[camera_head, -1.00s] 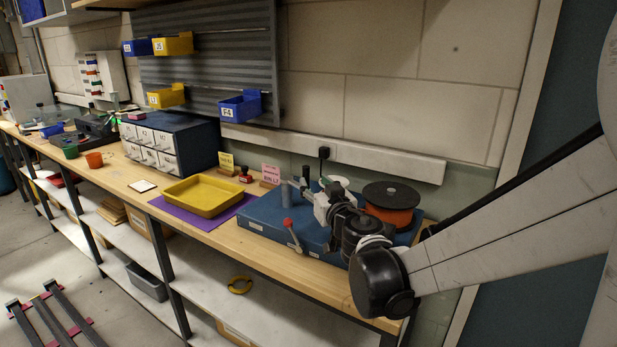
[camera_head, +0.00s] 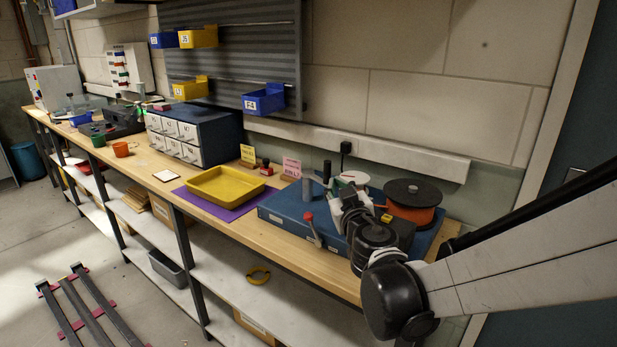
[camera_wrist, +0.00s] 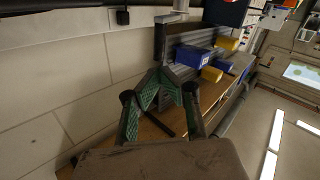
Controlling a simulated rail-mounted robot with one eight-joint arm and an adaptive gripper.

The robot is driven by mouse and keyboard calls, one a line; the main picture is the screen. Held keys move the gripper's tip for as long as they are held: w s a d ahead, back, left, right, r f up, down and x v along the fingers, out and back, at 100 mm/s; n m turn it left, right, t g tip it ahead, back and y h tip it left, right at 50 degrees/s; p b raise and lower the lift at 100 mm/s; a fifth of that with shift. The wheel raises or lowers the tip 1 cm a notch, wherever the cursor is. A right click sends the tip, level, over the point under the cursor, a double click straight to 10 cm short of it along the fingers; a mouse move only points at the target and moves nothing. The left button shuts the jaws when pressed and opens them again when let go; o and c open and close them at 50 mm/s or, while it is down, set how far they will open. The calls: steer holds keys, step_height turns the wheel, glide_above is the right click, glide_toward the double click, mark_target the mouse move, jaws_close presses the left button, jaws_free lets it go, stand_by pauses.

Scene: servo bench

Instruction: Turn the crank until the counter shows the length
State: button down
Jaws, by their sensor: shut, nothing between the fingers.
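A blue machine base (camera_head: 285,215) sits on the right end of the bench. It carries an orange reel with a black top (camera_head: 413,200), a pale disc with a green edge (camera_head: 352,178), a grey cylinder (camera_head: 307,189), a dark upright post (camera_head: 327,171) and a red-knobbed lever (camera_head: 309,218). Which part is the crank is not clear, and no counter reading is legible. My gripper (camera_head: 337,187) is over the base, by the post and left of the reel; contact cannot be told. In the wrist view its green-padded fingers (camera_wrist: 165,80) meet, empty. My arm hides part of the base.
A pink card (camera_head: 291,167) and a yellow card (camera_head: 247,154) stand behind the base, lettering unreadable. A yellow tray (camera_head: 224,196) on a purple mat (camera_head: 197,204) lies to the left, before a drawer cabinet (camera_head: 220,138). The wall (camera_head: 419,110) is close behind.

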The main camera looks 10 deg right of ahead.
steer(key=s+a+f+n+g+h+p, duration=0.1)
steer(key=s+a+n+g+h+p, duration=0.1)
steer(key=a+n+h, duration=0.8)
steer(key=w+d+y, duration=0.1)
steer(key=w+d, duration=0.5)
steer(key=w, duration=0.4)
steer(key=shift+w+d, duration=0.2)
steer(key=shift+d, duration=0.1)
